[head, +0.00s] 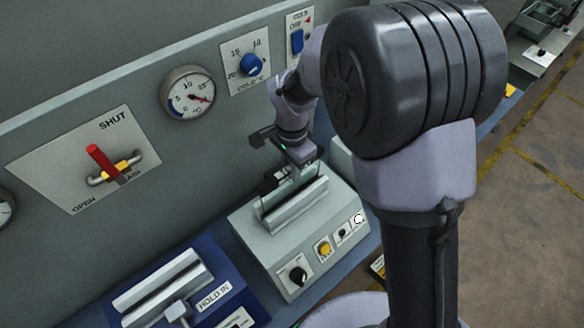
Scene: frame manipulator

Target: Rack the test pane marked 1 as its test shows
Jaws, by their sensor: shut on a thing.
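My gripper (274,182) is shut on a clear, slightly green glass pane (283,194). The pane stands upright at the grey slotted clamp (296,207) on top of a pale grey test box (262,254). I cannot tell whether its lower edge is fully seated in the slot. No number on the pane can be read. The box front carries a black knob (298,275), a yellow button (324,248), a small dark knob (342,233) and a round white lamp (358,218). No pane rack can be made out.
A blue fixture (215,263) marked HOLD IN stands left of the box. The wall panel behind has a red-handled air valve (101,158), a gauge (188,92), a blue dial (252,65) and a blue switch (297,41). My arm hides much of the right side.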

